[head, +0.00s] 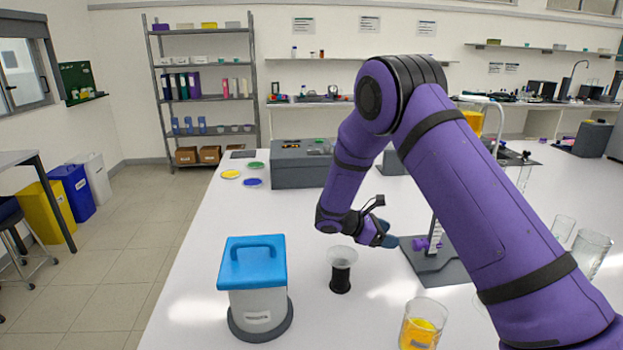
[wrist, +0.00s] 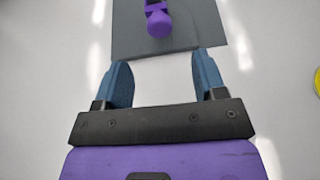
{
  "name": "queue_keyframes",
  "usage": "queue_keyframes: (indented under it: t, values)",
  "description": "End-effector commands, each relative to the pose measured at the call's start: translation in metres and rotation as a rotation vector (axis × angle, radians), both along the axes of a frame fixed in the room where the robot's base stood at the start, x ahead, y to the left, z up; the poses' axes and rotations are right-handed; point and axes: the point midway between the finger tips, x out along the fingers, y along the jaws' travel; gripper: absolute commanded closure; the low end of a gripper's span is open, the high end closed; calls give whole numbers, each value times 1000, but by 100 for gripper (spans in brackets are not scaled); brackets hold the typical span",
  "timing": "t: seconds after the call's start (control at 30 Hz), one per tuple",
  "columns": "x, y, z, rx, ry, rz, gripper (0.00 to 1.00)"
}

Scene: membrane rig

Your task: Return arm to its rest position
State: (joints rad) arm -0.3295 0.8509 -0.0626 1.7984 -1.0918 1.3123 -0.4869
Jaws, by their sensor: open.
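My purple arm reaches across the right half of the head view and bends down at the elbow. My gripper (head: 384,238) hangs low over the white bench, between a black-based funnel piece and a grey stand. In the wrist view my gripper (wrist: 165,84) shows two blue fingers spread apart with nothing between them. The grey stand base (wrist: 195,38) with a purple clamp (wrist: 159,22) lies just beyond the fingertips. The stand base also shows in the head view (head: 432,262), right of my gripper, where my arm partly hides it.
A blue-lidded container (head: 257,290) and the funnel piece (head: 341,268) stand left of my gripper. A beaker of orange liquid (head: 423,325) is at the front, and a clear glass (head: 591,252) is at right. A grey box (head: 299,167) stands behind.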

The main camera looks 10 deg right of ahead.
Motion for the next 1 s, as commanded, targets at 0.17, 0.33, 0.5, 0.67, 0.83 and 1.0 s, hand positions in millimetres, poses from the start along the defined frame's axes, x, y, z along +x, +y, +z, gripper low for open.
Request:
queue_keyframes:
  t: [0.17, 0.33, 0.5, 0.67, 0.83, 1.0]
  values:
    - [-15, -9, 44, 80, -87, -86, 36]
    - [-43, -19, 94, 192, -203, -202, 36]
    - [-74, -26, 140, 302, -320, -317, 36]
    - [-108, -31, 178, 406, -431, -421, 36]
    - [-146, -35, 212, 516, -550, -531, 36]
    - [-185, -36, 242, 627, -667, -638, 36]
